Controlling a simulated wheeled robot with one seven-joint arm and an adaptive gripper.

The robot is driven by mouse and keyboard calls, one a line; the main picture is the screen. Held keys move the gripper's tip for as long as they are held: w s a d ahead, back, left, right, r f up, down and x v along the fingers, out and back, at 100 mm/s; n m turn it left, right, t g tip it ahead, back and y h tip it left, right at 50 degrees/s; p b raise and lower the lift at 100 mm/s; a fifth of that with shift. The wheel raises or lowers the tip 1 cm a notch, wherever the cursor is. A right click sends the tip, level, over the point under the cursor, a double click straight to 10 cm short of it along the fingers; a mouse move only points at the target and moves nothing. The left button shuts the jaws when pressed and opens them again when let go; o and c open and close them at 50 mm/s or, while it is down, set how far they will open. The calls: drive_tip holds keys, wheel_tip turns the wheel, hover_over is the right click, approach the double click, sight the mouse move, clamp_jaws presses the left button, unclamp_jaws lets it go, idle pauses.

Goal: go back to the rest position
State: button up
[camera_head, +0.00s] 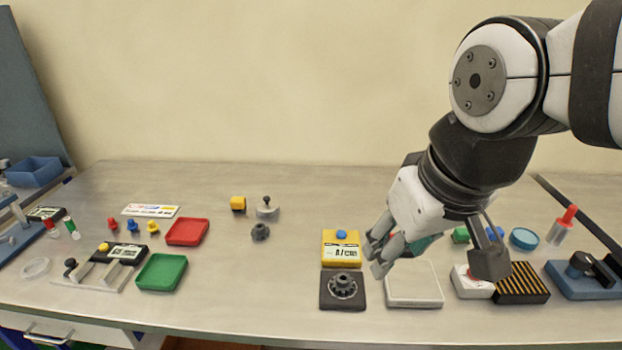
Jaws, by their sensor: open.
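My gripper (432,262) is open above the right half of the workbench, pointing down. Its fingers are apart, over the area of a white square tray (414,300). A teal thing (418,246) shows behind and between the fingers; most of it is hidden, and I cannot tell whether it touches them. My arm reaches in from the upper right.
Left of my gripper are a yellow box (341,255) and a black plate with a gear (343,287). A white box (472,283) and a striped block (522,285) lie to the right. Red (187,232) and green (162,272) trays stand left. The bench's centre is mostly clear.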

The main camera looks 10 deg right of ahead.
drive_tip(key=s, duration=0.2)
drive_tip(key=shift+s+m+t, duration=0.3)
drive_tip(key=shift+s+m, duration=0.1)
